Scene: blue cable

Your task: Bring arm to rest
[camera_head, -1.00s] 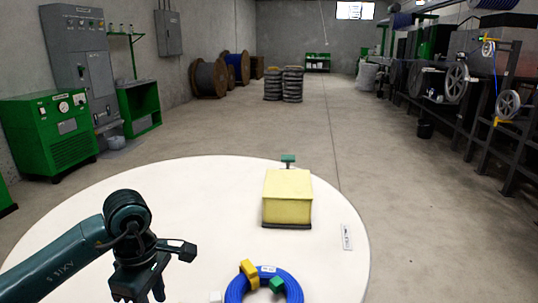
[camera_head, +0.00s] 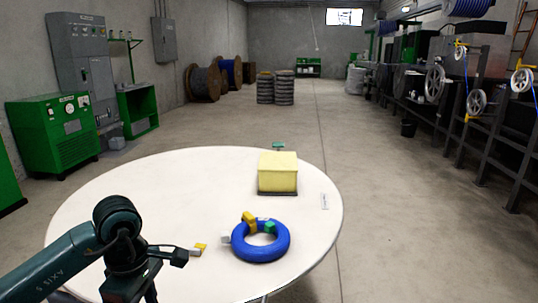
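My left arm comes in from the lower left, over the left front part of the round white table (camera_head: 105,205). Its wrist shows, but the fingers are cut off at the bottom edge of the picture, so the grip state is hidden. A blue cable coil (camera_head: 250,252) lies flat on the table to the right of my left arm, apart from it. A yellow clip (camera_head: 249,219) and a green clip (camera_head: 269,227) sit on the coil, and a grey-white piece (camera_head: 225,239) is at its left side. My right gripper is not in view.
A yellow box (camera_head: 278,175) on a dark base stands behind the coil. A small yellow-and-white piece (camera_head: 199,249) lies left of the coil, and a white label (camera_head: 325,201) near the right rim. The left part of the table is clear. Machines stand along the right wall.

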